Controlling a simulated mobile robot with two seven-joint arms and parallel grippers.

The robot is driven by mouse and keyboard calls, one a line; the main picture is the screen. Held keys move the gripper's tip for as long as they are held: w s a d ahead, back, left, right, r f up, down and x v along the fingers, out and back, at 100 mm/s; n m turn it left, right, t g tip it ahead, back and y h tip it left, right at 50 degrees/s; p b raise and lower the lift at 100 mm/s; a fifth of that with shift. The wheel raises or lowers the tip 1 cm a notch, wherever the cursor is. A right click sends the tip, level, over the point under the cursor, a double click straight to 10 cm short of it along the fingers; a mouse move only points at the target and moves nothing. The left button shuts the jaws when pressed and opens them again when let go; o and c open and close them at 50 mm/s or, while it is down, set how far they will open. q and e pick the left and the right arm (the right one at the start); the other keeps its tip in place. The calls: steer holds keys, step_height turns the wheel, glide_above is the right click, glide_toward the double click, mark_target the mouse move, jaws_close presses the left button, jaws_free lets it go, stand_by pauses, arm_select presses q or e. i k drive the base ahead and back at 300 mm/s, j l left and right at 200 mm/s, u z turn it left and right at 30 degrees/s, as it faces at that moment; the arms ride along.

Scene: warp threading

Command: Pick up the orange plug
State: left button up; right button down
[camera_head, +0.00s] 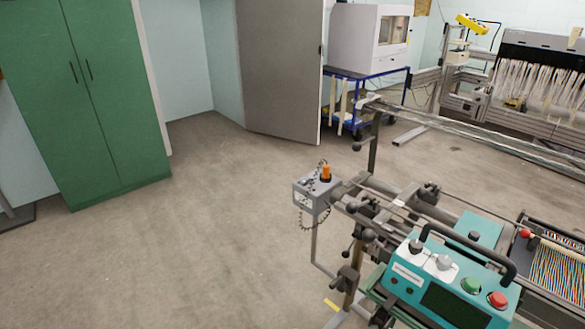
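The orange plug (326,172) stands upright on top of a small grey box (317,190) at the left end of the machine frame. It is small in this view. A chain hangs around and below the box. Neither of my grippers is in view, and nothing is touching the plug.
A teal control unit (447,283) with a dark handle, green and red buttons sits at the lower right. Machine rails (470,139) run to the right. A green cabinet (88,100) stands at left. A blue cart (367,77) stands behind. The left floor is clear.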

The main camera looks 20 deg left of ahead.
mark_target(327, 169)
steer(key=i+j+u, duration=0.3)
steer(key=j+u, duration=0.2)
steer(key=i+j+u, duration=0.85)
steer(key=u, duration=0.15)
steer(key=i+z, duration=0.4)
steer(key=i+j+z, duration=0.15)
steer(key=i+z, duration=0.25)
steer(key=i+j+z, duration=0.2)
steer(key=i+z, duration=0.2)
